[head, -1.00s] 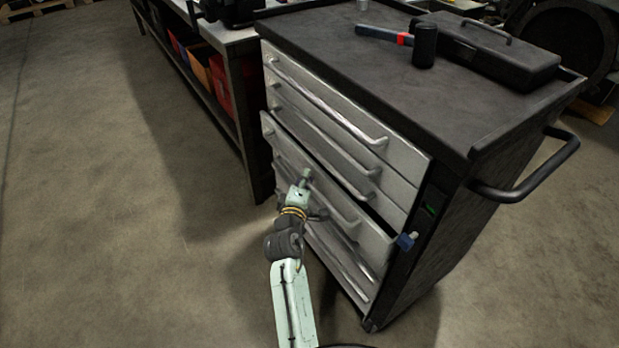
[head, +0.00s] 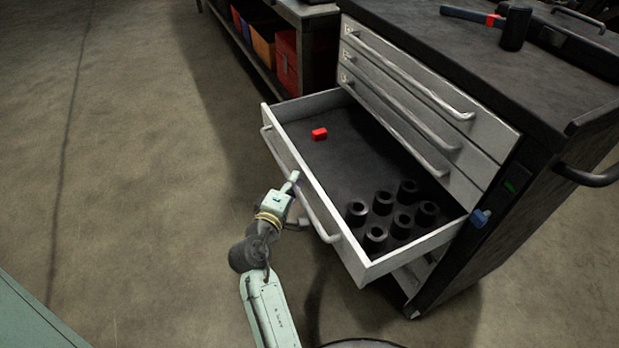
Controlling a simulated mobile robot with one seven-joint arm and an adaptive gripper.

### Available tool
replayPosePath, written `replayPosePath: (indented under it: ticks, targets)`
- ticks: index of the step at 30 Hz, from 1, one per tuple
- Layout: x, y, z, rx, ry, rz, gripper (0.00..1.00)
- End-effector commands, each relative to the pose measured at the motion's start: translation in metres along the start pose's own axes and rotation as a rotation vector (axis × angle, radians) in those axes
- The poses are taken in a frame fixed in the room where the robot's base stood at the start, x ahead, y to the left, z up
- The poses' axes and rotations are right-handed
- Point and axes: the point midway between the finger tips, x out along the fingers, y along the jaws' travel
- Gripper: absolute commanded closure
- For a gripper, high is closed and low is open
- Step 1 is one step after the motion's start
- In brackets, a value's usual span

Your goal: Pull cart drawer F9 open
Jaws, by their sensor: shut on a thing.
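The tool cart (head: 480,170) stands at the right with its light grey drawer fronts facing left. One drawer (head: 320,160), below three shut ones, is pulled far out; I cannot read its label. Inside it are several black sockets (head: 403,221) at the near end and a small red block (head: 319,134) toward the far end. My gripper (head: 293,184) is at the bar handle (head: 318,220) on the open drawer's front, shut on it. My gripper's fingertips are small and partly hidden by my wrist.
Shut drawers (head: 405,95) are above the open one. A blue knob (head: 481,218) is on the cart's corner. A hammer (head: 514,27) lies on the cart top. A bench with coloured bins (head: 263,47) stands behind.

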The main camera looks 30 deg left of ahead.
Motion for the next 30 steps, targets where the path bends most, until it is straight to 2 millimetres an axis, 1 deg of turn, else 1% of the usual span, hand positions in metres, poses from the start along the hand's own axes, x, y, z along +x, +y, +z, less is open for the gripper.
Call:
replayPosePath:
  ticks: [1,6,17,18,27,30]
  targets:
    - [-0.0044,-0.0017,-0.006,0.002,0.006,0.001,1.0]
    - [-0.0117,-0.0031,-0.0127,0.002,0.004,0.001,1.0]
    - [-0.013,-0.0032,-0.014,0.002,0.003,0.001,1.0]
    - [-0.0129,-0.0031,-0.014,0.002,0.003,0.001,0.88]
    - [-0.0127,-0.0033,-0.0133,0.001,0.001,0.0,0.68]
    - [-0.0127,-0.0033,-0.0131,0.0,0.001,0.0,0.68]
